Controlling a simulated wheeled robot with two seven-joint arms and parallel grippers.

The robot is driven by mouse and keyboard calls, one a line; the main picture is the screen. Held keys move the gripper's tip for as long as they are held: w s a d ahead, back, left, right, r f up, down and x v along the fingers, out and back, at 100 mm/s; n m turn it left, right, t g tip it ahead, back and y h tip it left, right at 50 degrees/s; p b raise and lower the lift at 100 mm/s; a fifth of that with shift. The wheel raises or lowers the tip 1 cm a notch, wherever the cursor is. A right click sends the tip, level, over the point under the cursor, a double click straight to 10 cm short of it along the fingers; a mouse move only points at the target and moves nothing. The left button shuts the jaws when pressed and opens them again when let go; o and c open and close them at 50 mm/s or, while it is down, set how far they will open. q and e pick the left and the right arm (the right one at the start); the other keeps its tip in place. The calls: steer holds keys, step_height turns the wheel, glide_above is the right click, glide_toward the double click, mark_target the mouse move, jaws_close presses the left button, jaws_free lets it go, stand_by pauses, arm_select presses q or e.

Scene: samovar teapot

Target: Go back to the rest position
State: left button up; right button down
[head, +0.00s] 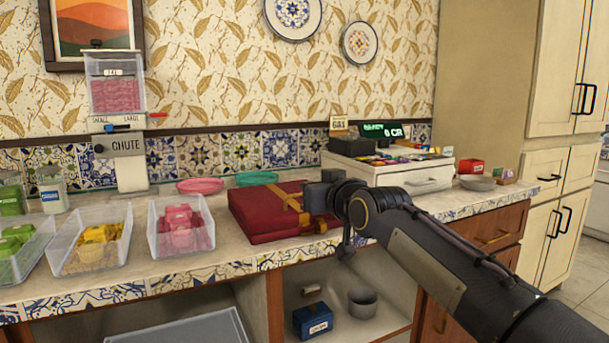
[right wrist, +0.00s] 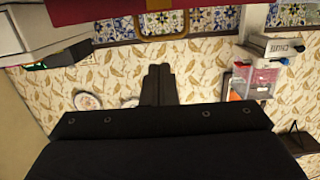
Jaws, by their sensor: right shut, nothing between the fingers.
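My right arm comes in from the right in the head view. Its dark gripper (head: 318,196) is over the counter, in front of the right part of a red case (head: 262,222) with gold straps. Whether it touches the case I cannot tell. In the right wrist view, which is upside down, the two fingers of the right gripper (right wrist: 158,70) are together and empty, with the patterned wall behind them. The red case (right wrist: 90,10) shows along the top edge there. My left gripper is in neither view.
Clear bins of yellow packets (head: 68,262) and pink packets (head: 158,250) stand left on the counter. A chute dispenser (head: 118,145) is behind. A cash register (head: 400,172) stands right. A blue box (head: 312,322) and grey cup (head: 362,303) sit on the shelf below.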

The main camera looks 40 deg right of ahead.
steer(key=s+a+f, duration=0.2)
steer(key=s+f, duration=0.2)
steer(key=s, duration=0.2)
steer(key=shift+s+f, duration=0.1)
steer(key=shift+f, duration=0.1)
steer(key=s+a+f+n+g+y, duration=0.1)
steer(key=s+a+f+g+y, duration=0.5)
steer(key=a+f, duration=0.7)
steer(key=s+a+f+n+g+y, duration=0.1)
steer(key=s+a+f+g+y, duration=0.25)
steer(key=s+a+f, duration=0.85)
steer(key=w+r+p, duration=0.2)
steer(key=r+p, duration=1.4)
steer(key=p, duration=0.1)
steer(key=w+d+r+p, duration=0.1)
steer(key=r+p, duration=1.5)
steer(key=p, duration=0.2)
steer(key=shift+w+d+g+p, duration=0.25)
steer(key=shift+w+g+p, duration=0.1)
steer(key=shift+w, duration=0.05)
steer(key=shift+h, duration=0.25)
